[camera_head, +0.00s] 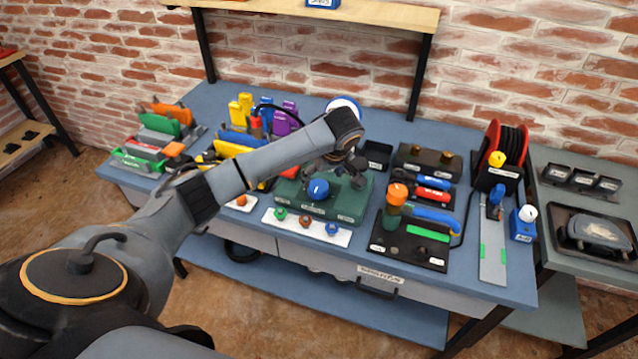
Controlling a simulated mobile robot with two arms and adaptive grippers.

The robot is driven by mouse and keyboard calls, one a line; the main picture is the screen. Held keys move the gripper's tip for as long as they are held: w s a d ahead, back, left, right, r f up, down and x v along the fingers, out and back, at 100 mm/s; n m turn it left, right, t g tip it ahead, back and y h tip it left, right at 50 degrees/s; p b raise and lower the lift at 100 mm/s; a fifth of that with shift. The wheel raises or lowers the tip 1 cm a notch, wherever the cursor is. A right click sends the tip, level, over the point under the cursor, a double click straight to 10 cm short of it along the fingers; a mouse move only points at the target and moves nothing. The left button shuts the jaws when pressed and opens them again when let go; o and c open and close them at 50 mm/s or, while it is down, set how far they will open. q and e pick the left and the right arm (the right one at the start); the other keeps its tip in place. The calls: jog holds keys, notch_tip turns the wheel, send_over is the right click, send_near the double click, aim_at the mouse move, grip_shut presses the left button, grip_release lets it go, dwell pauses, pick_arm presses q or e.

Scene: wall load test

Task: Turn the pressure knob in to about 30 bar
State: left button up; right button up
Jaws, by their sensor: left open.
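A blue round knob (318,189) with a white mark sits on the front of a green block (345,206) in the middle of the bench. I take it for the pressure knob. A round white dial with a blue rim (344,104) stands behind the block, partly hidden by my arm, and its reading cannot be made out. My left gripper (350,174) is open, above the back part of the green block, behind and to the right of the blue knob and apart from it. My wrist hides part of the gripper. My right gripper is not in view.
A white strip (340,236) with small coloured knobs lies in front of the green block. A black board (380,244) with a green-and-orange knobbed part stands to the right. Clamps and coloured tools crowd the left. A hose reel (506,145) stands at the right. A shelf (390,14) overhangs the back.

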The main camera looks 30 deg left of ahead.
aim_at(318, 186)
pick_arm(q)
jog(key=x, duration=0.6)
jog(key=shift+w+a+f, duration=0.1)
jog(key=shift+f, duration=0.15)
jog(key=c, duration=1.2)
jog(key=shift+o, duration=0.2)
jog(key=shift+p, duration=0.35)
